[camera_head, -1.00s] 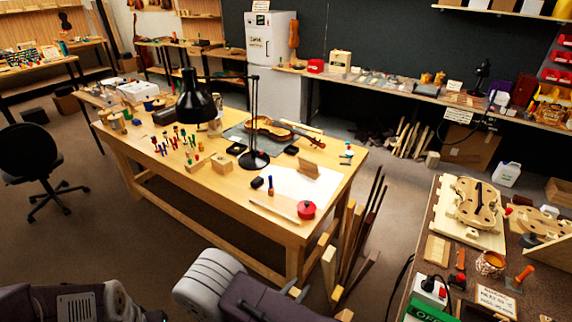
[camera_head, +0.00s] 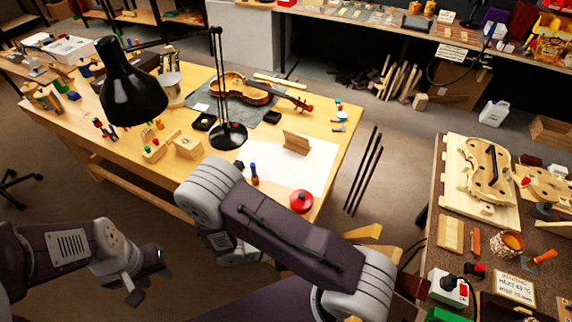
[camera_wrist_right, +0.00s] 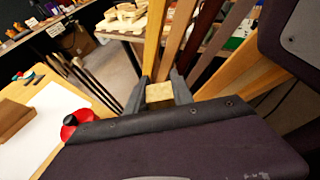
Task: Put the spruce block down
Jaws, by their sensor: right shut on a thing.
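In the right wrist view a small pale wooden block, which looks like the spruce block (camera_wrist_right: 160,92), sits between the two dark fingers of my right gripper (camera_wrist_right: 162,90). The gripper is shut on it and holds it in front of tall wood strips. In the head view my right arm reaches across the front of the bench, and its gripper and the block are hidden behind the arm. My left gripper (camera_head: 149,279) is at the lower left in the head view, open and empty, above the floor and apart from the bench.
The bench (camera_head: 338,165) carries a white sheet (camera_head: 290,173), a brown wooden piece (camera_head: 296,143), a red round pot (camera_head: 301,201), a black lamp (camera_head: 229,134) and a violin (camera_head: 245,91). Upright wood strips (camera_wrist_right: 208,30) stand beside it. A second table (camera_head: 447,205) is at the right.

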